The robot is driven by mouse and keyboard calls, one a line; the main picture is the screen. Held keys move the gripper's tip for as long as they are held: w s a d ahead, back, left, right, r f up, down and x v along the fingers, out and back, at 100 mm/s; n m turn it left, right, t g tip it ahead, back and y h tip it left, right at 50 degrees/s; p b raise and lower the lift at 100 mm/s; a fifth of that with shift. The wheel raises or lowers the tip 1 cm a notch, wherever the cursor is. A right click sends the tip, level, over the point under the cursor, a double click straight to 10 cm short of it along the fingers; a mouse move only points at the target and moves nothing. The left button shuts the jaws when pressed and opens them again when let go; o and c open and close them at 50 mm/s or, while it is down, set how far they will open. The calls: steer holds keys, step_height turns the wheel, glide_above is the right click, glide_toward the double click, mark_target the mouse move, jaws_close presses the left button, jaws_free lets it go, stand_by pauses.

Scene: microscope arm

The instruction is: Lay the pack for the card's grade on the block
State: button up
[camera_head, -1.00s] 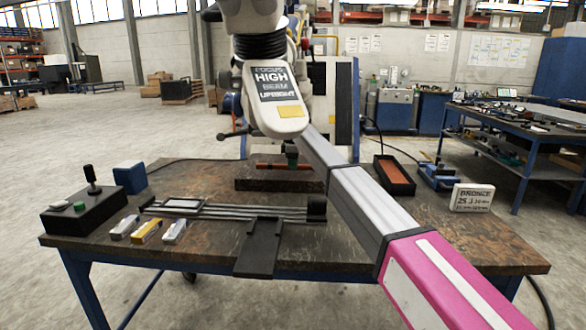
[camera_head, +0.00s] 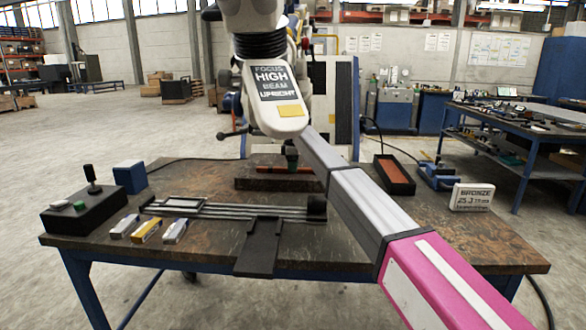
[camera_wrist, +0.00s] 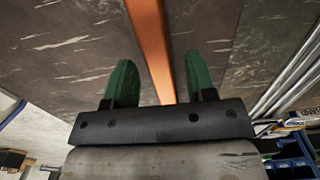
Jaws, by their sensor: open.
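The white card (camera_head: 472,197) at the table's right reads BRONZE, with "25 J" below; its smallest line is unreadable. The dark block (camera_head: 262,184) stands at the table's back middle. A thin orange-red strip (camera_head: 270,166) shows at its top. My gripper (camera_head: 291,167) is over the block, partly hidden by my arm. In the wrist view my gripper (camera_wrist: 155,82) is open, its green fingers on either side of an orange strip (camera_wrist: 150,40); contact cannot be told. Three small bars lie front left: grey (camera_head: 124,227), yellow (camera_head: 147,231) and grey (camera_head: 174,231). Which object is the pack is unclear.
A black rail fixture (camera_head: 240,211) crosses the middle, with a dark plate (camera_head: 258,255) in front. A black control box (camera_head: 85,213) with a stick and a blue box (camera_head: 129,178) stand left. A black tray (camera_head: 395,190) with a reddish inside stands right. The front right is clear.

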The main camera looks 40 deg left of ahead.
step_height(320, 180, up, 12)
steer(key=shift+f, duration=0.2)
stand_by(0.4)
